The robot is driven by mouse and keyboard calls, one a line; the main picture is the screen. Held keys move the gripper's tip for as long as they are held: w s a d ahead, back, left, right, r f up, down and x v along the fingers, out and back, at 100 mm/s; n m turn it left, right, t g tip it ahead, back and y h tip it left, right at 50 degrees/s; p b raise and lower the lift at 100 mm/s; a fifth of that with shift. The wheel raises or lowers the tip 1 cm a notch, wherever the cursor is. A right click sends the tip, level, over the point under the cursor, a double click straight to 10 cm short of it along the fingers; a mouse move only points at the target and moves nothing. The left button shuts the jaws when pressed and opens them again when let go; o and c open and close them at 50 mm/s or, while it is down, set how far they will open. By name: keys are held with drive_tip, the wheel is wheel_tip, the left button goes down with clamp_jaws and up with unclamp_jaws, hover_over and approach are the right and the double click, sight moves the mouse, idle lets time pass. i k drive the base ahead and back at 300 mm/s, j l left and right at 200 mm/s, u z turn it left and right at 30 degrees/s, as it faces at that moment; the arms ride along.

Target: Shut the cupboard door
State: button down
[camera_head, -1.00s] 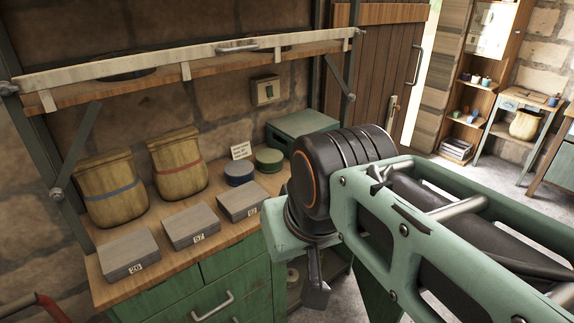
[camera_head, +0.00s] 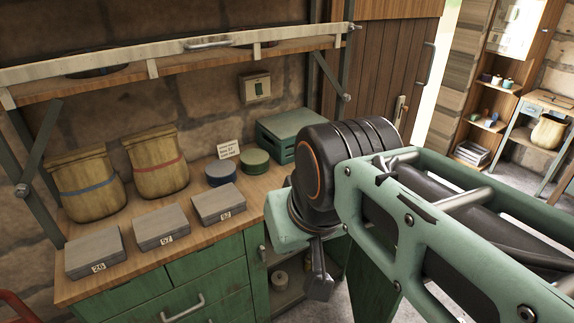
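The green cupboard door (camera_head: 366,273) stands open, seen steeply from the side at the right end of the workbench, partly behind my arm. Left of it the cupboard's open compartment (camera_head: 285,291) shows, with pale rolls inside. My mint-green arm with a dark joint covers the area above the door and the bench's right end. A dark piece at the arm's lower end, probably part of my gripper (camera_head: 319,282), hangs in front of the opening, left of the door. I cannot tell whether it touches the door. The fingers are not clear enough to judge.
The wooden bench top (camera_head: 200,250) carries two sacks, several grey numbered boxes, two round tins and a green case (camera_head: 287,132). Green drawers (camera_head: 203,292) with a metal handle are below. A brown plank door (camera_head: 385,85) and shelves stand behind. Some grey floor shows at right.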

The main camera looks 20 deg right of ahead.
sight(374, 299)
drive_tip(key=l+u, duration=0.15)
drive_tip(key=l, duration=0.65)
drive_tip(key=l+u, duration=0.15)
drive_tip(key=l, duration=0.65)
drive_tip(key=k+l+u, duration=0.1)
drive_tip(key=l, duration=0.65)
drive_tip(key=l+u, duration=0.15)
drive_tip(key=l, duration=0.6)
drive_tip(key=l+u, duration=0.4)
drive_tip(key=l, duration=0.2)
drive_tip(key=k+j, duration=0.1)
drive_tip(key=j, duration=0.45)
drive_tip(key=k+j, duration=0.1)
drive_tip(key=j, duration=0.4)
drive_tip(key=z, duration=0.1)
drive_tip(key=i+l, duration=0.05)
